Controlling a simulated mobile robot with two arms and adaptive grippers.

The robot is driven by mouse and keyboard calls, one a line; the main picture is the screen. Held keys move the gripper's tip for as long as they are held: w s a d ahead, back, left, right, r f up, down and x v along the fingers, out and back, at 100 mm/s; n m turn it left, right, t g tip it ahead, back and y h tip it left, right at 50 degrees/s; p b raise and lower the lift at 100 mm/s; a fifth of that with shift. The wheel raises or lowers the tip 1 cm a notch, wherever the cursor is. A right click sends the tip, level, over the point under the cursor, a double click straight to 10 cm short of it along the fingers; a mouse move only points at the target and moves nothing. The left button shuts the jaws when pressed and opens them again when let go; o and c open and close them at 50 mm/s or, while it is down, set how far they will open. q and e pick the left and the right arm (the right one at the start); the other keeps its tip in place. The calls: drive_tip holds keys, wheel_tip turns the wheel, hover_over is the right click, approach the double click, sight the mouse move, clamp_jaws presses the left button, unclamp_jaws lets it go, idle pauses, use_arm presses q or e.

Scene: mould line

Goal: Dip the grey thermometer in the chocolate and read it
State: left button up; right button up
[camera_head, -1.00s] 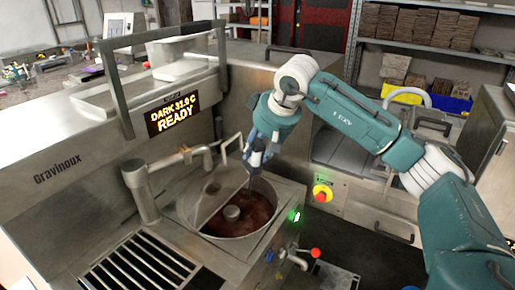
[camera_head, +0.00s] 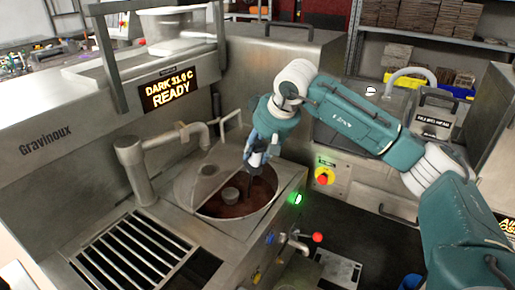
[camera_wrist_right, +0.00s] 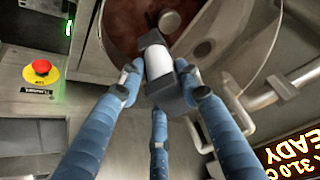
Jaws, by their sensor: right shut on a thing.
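The chocolate (camera_head: 232,208) is a dark brown pool in a round steel bowl (camera_head: 190,212) of the machine. My right gripper (camera_head: 256,162) hangs above the bowl's right side, pointing down. In the right wrist view its blue fingers are shut on the grey thermometer (camera_wrist_right: 160,62), a dark grey body with a pale cylindrical middle. In the head view the fingers mostly hide the thermometer. I cannot tell whether its tip touches the chocolate, and its reading is not legible. The chocolate also shows in the right wrist view (camera_wrist_right: 128,22). My left gripper is not in view.
A clear cover (camera_head: 198,180) lies over the bowl's left part, beside a bent steel pipe (camera_head: 160,145). The machine's sign (camera_head: 167,90) reads about DARK 31.0 C READY. A grate (camera_head: 135,256) lies front left. A red emergency button (camera_head: 323,178) is at right.

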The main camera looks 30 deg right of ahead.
sight(257, 168)
drive_tip(key=shift+f+b, duration=0.95)
drive_tip(key=shift+f, duration=0.65)
drive_tip(key=shift+f+b, duration=1.25)
drive_tip(key=shift+f, duration=0.55)
drive_tip(key=shift+r, duration=0.1)
idle(2.2)
wheel_tip(257, 168, up, 15)
drive_tip(key=p, duration=1.1)
idle(0.5)
